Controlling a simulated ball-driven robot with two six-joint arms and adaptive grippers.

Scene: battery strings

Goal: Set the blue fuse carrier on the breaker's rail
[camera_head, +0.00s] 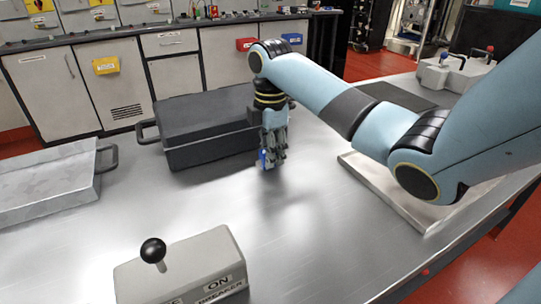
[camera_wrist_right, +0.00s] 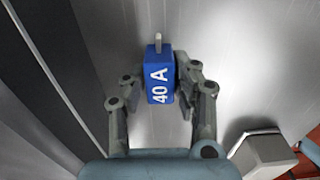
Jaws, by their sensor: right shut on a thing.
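The blue fuse carrier (camera_wrist_right: 160,80), marked "40 A", sits between the fingers of my right gripper (camera_wrist_right: 153,92) in the right wrist view. A small pale tab sticks out from its far end. In the head view the right gripper (camera_head: 273,152) points down over the table, shut on the carrier (camera_head: 264,158), of which only a blue sliver shows. The breaker (camera_head: 190,268) is a grey box with a black ball lever and an "ON" label at the front of the table, nearer than the gripper. I cannot make out its rail. My left gripper is not in view.
A dark case (camera_head: 205,143) with handles stands just behind and left of the gripper. A grey metal case (camera_head: 45,187) lies at the left, a flat metal tray (camera_head: 408,215) under my right arm. Two-lever grey housings (camera_head: 455,75) stand far right. Table between gripper and breaker is clear.

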